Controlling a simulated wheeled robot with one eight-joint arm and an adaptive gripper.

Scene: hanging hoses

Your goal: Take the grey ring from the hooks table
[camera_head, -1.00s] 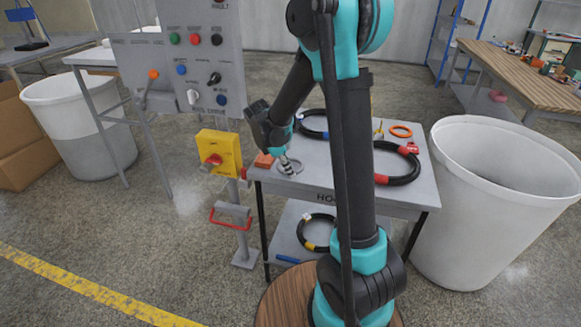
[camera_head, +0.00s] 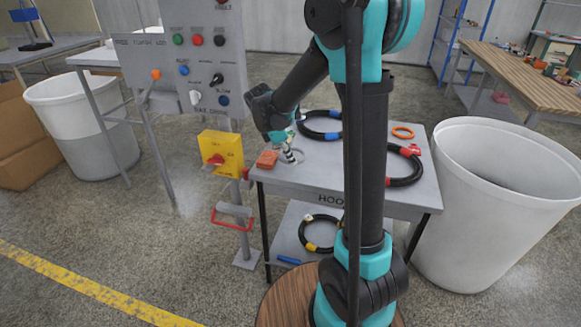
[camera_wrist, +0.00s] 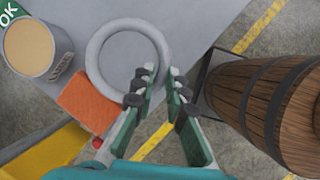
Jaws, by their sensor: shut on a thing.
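The grey ring (camera_wrist: 97,50) lies flat, or nearly so, over the grey table in the wrist view, beside an orange block (camera_wrist: 88,102). My gripper (camera_wrist: 163,77) is shut on the ring's right rim, one finger on each side of the band. In the head view my gripper (camera_head: 290,156) is low over the left part of the hooks table (camera_head: 330,178), beside the orange block (camera_head: 267,159). The ring is small and partly hidden there. I cannot tell whether it touches the tabletop.
Black hoses with blue (camera_head: 322,126) and red (camera_head: 405,165) bands and an orange ring (camera_head: 402,132) lie on the table. A yellow switch box (camera_head: 220,152) stands at left, a large white bin (camera_head: 490,205) at right. A tin (camera_wrist: 35,45) shows in the wrist view.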

